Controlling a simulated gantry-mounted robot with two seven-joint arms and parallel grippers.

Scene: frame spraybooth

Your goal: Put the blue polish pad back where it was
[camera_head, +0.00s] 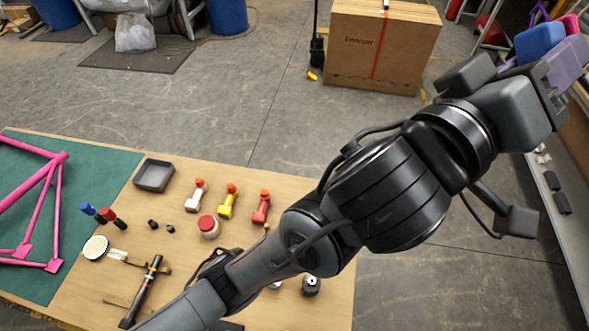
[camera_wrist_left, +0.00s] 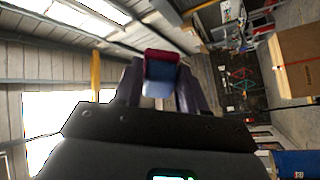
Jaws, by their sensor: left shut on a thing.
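My left gripper (camera_head: 543,58) is raised at the top right of the head view, off the table and past its right side. It is shut on the blue polish pad (camera_head: 538,40), which shows as a blue block between the purple-grey fingers. A pink part shows just beyond the blue. In the left wrist view the pad (camera_wrist_left: 161,73) sits between the two fingers, with a dark red top edge above its blue face. My left arm hides part of the table's right side. My right gripper is in neither view.
The table (camera_head: 300,190) holds a pink frame (camera_head: 45,190), a grey tray (camera_head: 154,175), several coloured bottles (camera_head: 228,203) and a red-topped jar (camera_head: 208,227). A grey shelf (camera_head: 560,240) with dark blocks stands at the right. A cardboard box (camera_head: 380,45) stands behind on the floor.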

